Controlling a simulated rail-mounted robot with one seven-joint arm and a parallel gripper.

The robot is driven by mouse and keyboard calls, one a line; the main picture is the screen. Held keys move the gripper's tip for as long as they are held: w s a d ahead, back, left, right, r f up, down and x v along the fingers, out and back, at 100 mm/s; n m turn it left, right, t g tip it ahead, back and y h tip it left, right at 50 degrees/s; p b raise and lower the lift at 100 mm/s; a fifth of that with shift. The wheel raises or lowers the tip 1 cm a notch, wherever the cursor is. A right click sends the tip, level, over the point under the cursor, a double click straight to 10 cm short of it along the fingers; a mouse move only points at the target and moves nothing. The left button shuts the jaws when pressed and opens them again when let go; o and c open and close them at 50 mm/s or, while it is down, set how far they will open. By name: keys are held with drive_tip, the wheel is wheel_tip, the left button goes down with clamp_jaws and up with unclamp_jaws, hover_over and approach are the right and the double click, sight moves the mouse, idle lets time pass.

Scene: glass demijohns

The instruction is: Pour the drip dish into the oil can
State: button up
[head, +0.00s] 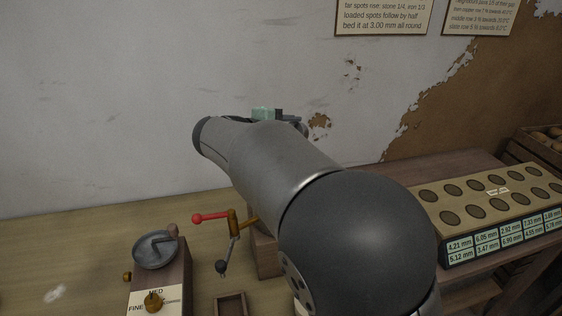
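My arm crosses the middle of the head view and hides much of the bench. Small pale green and dark parts (267,114) show just above my forearm; they may belong to my gripper or to something behind it, and I cannot tell which. My fingertips are hidden. I cannot make out an oil can or surely name a drip dish. A shallow round grey metal dish (152,252) sits on top of a wooden block at the lower left, with a brown knob at its rim. Nothing of mine visibly touches it.
The block's label (150,301) reads FINE and MED beside a brass knob. A red-knobbed lever on a brass post (234,222) stands right of it. A small wooden tray (231,304) lies in front. A holed rack (490,200) with millimetre labels is at right. The left bench is mostly clear.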

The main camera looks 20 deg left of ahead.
drive_tip(key=shift+s+a+r+t+h+b, duration=0.3)
drive_tip(key=shift+s+t+b, duration=0.2)
drive_tip(key=shift+b, duration=0.4)
drive_tip(key=shift+s+a+r+t+h+b, duration=0.15)
drive_tip(key=shift+s+r+t+b, duration=0.25)
drive_tip(key=shift+b, duration=0.5)
drive_tip(key=shift+a+r, duration=0.1)
drive_tip(key=shift+r, duration=0.15)
